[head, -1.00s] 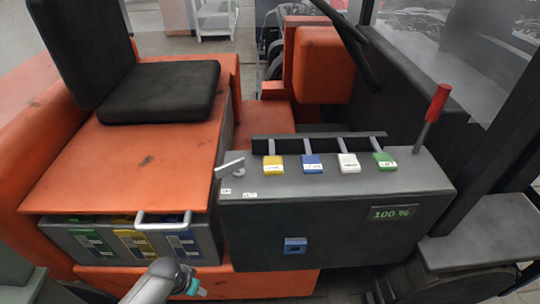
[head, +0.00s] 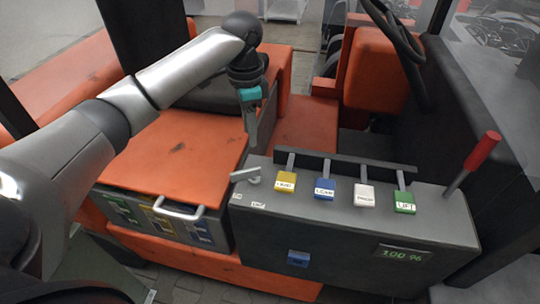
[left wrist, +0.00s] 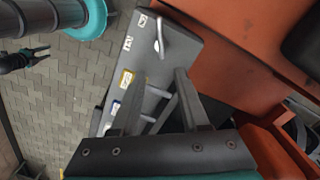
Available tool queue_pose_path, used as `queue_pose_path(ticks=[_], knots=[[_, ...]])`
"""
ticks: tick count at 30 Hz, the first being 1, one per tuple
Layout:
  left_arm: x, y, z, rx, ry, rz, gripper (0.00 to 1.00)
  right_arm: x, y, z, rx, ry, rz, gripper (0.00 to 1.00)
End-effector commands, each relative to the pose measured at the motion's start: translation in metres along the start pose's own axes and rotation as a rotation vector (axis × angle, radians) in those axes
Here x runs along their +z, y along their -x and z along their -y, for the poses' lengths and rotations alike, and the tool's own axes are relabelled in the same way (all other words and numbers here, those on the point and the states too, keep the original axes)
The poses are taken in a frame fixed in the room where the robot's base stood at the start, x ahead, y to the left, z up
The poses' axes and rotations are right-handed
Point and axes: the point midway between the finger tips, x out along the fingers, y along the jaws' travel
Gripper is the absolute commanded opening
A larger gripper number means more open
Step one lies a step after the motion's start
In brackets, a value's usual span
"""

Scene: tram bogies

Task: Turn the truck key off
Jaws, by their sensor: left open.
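The truck key (head: 246,176) is a small silver lever at the left end of the grey console (head: 330,209), next to two small white labels. In the left wrist view the key (left wrist: 163,42) stands near the console's end, beyond my fingertips. My left gripper (head: 251,138) points down just above and behind that end of the console. It is open and empty, apart from the key; both fingers show in the left wrist view (left wrist: 156,84). A dark gripper with a teal band, seemingly my right one (left wrist: 18,62), shows small at that view's left edge.
A display (head: 403,254) reads 100 %. A silver handle (head: 179,211) lies left of the console.

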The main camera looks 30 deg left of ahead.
Motion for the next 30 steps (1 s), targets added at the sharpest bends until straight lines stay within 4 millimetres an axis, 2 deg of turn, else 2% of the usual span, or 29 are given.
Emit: queue_pose_path(ticks=[3, 8, 12, 21, 25, 30], knots=[[0.005, 0.011, 0.003, 0.003, -0.005, 0.011, 0.45, 0.003, 0.001, -0.001, 0.001, 0.001, 0.005, 0.5], [0.006, -0.003, 0.003, 0.007, -0.007, 0.015, 0.45, 0.014, 0.001, 0.0, 0.0, 0.001, 0.022, 0.5], [0.007, -0.03, 0.002, 0.007, -0.005, 0.016, 0.45, 0.023, -0.001, -0.001, 0.001, 0.002, 0.037, 0.5], [0.007, -0.095, 0.002, 0.005, -0.006, 0.014, 0.45, 0.02, -0.006, -0.003, 0.004, 0.003, 0.032, 0.5], [0.007, -0.118, 0.002, 0.004, -0.005, 0.013, 0.45, 0.017, -0.009, -0.004, 0.004, 0.004, 0.027, 0.5], [0.007, -0.135, 0.003, 0.003, -0.005, 0.012, 0.45, 0.016, -0.011, -0.004, 0.005, 0.004, 0.023, 0.5]])
